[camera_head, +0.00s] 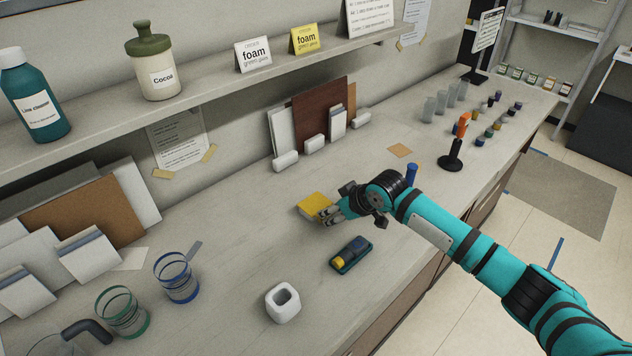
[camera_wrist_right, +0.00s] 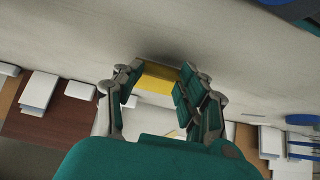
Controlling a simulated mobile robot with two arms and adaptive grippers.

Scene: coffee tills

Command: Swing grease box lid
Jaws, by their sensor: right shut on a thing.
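A small yellow box (camera_head: 313,202) lies on the counter near the middle of the head view; it seems to be the grease box. My right gripper (camera_head: 331,212) is at its right side and shut on it. In the right wrist view the yellow box (camera_wrist_right: 157,79) sits between the two fingers of the right gripper (camera_wrist_right: 158,88). I cannot tell whether the part held is the lid or the body, or whether the lid is open. My left gripper is not in view.
A dark tray (camera_head: 352,256) with a yellow-and-blue item lies in front of the box. A white square cup (camera_head: 283,303), a blue-rimmed glass (camera_head: 177,279) and a green-rimmed glass (camera_head: 122,312) stand nearer. A blue cylinder (camera_head: 412,174) stands behind my right wrist. Counter left of the box is clear.

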